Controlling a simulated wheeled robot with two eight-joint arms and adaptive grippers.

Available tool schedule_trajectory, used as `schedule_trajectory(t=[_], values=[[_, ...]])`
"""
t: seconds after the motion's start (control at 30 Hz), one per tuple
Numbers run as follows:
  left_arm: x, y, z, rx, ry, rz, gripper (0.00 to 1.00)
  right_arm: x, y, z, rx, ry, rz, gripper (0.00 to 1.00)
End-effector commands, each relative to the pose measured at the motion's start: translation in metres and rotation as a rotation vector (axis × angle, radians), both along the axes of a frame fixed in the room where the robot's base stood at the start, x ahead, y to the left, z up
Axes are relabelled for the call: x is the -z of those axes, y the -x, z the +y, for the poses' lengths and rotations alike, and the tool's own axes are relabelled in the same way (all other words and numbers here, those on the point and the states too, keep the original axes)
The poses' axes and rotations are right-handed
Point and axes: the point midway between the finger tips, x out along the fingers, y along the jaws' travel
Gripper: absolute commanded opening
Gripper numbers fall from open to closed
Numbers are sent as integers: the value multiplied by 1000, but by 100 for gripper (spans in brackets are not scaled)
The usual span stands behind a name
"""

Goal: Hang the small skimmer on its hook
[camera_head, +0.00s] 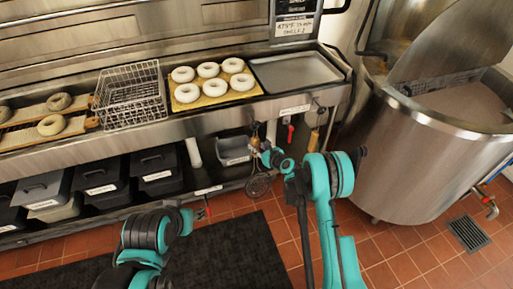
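The small skimmer (259,186) is upright at the front of the steel counter, with its dark wire head low and its wooden handle (255,139) up near the counter's front rail. My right gripper (263,152) is at the lower part of the handle, above the wire head. Whether its fingers grip the handle is too small to tell. The hook is not clearly visible; the handle's top is close to the rail, and I cannot tell if it hangs there. My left gripper (204,210) is low over the floor, small and partly hidden, away from the skimmer.
Another wooden-handled tool (313,140) hangs to the right, past a red valve handle (290,130). A large steel kettle (425,160) stands at the right. The counter holds a wire basket (130,95) and a bagel board (213,92). Dark bins (100,172) sit below.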

Motion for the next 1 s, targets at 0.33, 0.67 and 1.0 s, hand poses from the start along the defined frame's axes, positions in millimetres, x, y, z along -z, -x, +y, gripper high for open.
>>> schedule_trajectory(t=[0.33,0.67,1.0], values=[[0,0,0,0,0,0,43,1,0,0,0,1,1,49],[0,0,0,0,0,0,43,-14,31,-22,2,0,1,49],[0,0,0,0,0,0,43,-38,83,-55,2,1,0,49]])
